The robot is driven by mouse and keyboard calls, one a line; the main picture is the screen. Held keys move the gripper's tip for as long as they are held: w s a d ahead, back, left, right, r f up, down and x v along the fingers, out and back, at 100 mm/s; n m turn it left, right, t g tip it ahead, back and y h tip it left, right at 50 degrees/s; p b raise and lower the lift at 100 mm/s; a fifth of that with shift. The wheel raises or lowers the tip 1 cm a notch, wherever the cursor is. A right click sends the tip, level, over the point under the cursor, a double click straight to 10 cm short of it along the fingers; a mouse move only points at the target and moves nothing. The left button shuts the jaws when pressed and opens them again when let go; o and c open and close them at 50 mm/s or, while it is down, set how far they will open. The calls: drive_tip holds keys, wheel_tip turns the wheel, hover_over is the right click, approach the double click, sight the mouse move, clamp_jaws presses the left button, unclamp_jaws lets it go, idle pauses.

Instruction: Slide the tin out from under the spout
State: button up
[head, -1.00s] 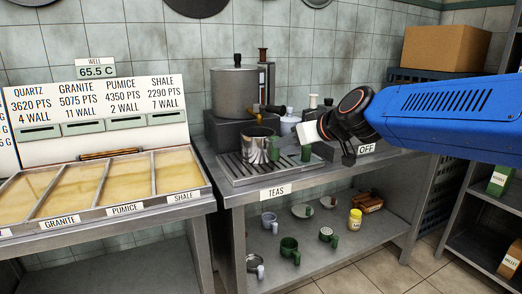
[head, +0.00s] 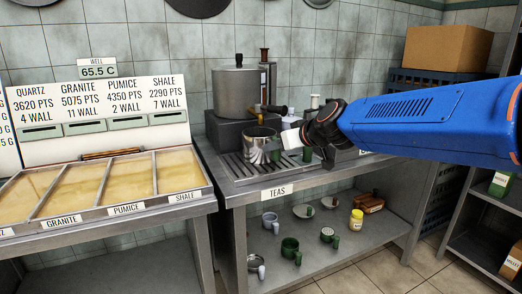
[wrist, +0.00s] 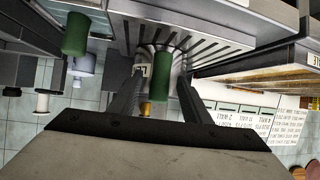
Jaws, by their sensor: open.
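The tin (head: 258,145) is a shiny metal cup with a green handle (head: 275,151). It stands upright on the slatted drip tray, below the spout (head: 260,118) of the large grey pot (head: 236,92). My gripper (head: 288,141) is just right of the tin, at handle height. In the wrist view my gripper (wrist: 162,74) is open, with one finger on each side of the green handle (wrist: 162,85). I cannot tell whether either finger touches it. The tin's body is mostly hidden behind the handle there.
Another green handle (head: 307,154) stands right of the tin, and it also shows in the wrist view (wrist: 75,34). The drip tray (head: 245,176) has bare slats in front of the tin. Cups, saucers and a yellow jar (head: 356,220) stand on the lower shelf.

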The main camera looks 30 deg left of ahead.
clamp_jaws()
drive_tip(key=s, duration=0.8)
drive_tip(key=shift+s+d, duration=0.2)
drive_tip(key=shift+d, duration=0.15)
idle(0.6)
drive_tip(key=shift+s+a, duration=0.35)
drive_tip(key=shift+s, duration=0.35)
unclamp_jaws()
